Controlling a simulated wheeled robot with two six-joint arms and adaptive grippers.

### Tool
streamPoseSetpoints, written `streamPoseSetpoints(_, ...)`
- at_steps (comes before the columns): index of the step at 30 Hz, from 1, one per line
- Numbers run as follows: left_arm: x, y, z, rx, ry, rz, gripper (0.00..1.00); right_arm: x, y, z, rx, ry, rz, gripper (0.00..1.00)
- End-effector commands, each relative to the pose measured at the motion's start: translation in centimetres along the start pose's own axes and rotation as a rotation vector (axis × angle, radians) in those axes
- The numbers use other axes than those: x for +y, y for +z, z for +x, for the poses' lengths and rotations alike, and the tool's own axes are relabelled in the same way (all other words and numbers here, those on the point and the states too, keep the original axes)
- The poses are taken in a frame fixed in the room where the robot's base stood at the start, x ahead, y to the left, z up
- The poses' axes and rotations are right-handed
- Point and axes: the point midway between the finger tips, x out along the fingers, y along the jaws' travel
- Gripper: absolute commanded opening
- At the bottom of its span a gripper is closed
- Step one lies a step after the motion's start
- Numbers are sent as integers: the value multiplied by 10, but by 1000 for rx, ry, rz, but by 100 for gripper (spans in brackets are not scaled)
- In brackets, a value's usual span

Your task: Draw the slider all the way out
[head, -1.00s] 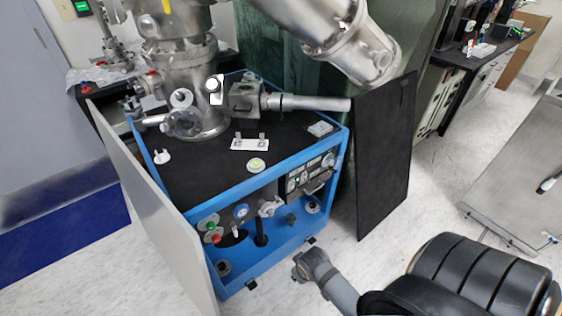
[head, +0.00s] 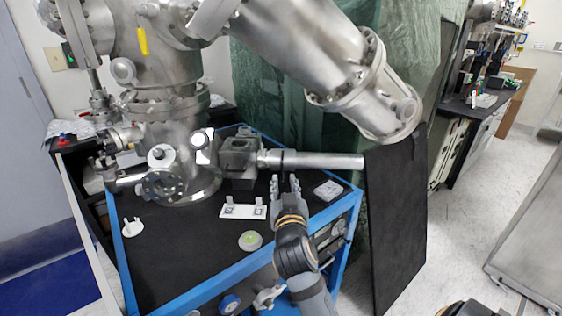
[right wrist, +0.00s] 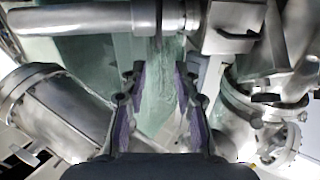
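A horizontal metal tube (head: 330,161) runs right from a square metal block (head: 239,158) on the vacuum chamber. A thicker sleeve, which looks like the slider (head: 272,159), sits on the tube close to the block. In the right wrist view the sleeve (right wrist: 172,18) crosses the top, beside the block (right wrist: 232,25). My right gripper (head: 285,183) points at the tube from the near side, just below the sleeve. In the wrist view its two purple-padded fingers (right wrist: 160,68) are apart with nothing between them. The sleeve appears beyond the fingertips. My left gripper is not in view.
A large angled steel cylinder (head: 345,70) hangs above the tube. A black upright panel (head: 396,220) stands at the tube's right end. A white plate (head: 243,211) and a round disc (head: 250,241) lie on the black cart top (head: 180,255).

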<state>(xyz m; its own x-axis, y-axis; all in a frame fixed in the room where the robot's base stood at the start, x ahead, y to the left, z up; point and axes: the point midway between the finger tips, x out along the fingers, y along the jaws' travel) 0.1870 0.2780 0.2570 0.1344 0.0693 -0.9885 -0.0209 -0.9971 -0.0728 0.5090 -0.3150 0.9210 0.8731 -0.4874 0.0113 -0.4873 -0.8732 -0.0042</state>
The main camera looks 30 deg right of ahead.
Motion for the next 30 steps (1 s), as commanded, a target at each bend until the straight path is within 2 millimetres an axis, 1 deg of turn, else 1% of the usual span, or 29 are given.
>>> streamPoseSetpoints(5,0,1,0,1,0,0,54,1,-2,26,4,2,-10,30)
streamPoseSetpoints(6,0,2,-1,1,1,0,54,0,-2,37,4,0,-10,30)
streamPoseSetpoints(9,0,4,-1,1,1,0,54,1,-1,59,1,2,-7,30)
streamPoseSetpoints(12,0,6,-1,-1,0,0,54,2,-1,78,1,4,-5,30)
streamPoseSetpoints(15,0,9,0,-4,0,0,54,1,0,91,-2,2,-4,30)
streamPoseSetpoints(19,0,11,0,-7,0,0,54,1,1,99,-2,3,-3,30)
streamPoseSetpoints(26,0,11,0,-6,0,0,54,1,1,100,-3,2,-3,30)
streamPoseSetpoints(27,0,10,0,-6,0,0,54,1,1,100,-3,2,-3,29)
streamPoseSetpoints(30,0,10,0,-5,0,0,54,1,1,100,-3,2,-3,15)
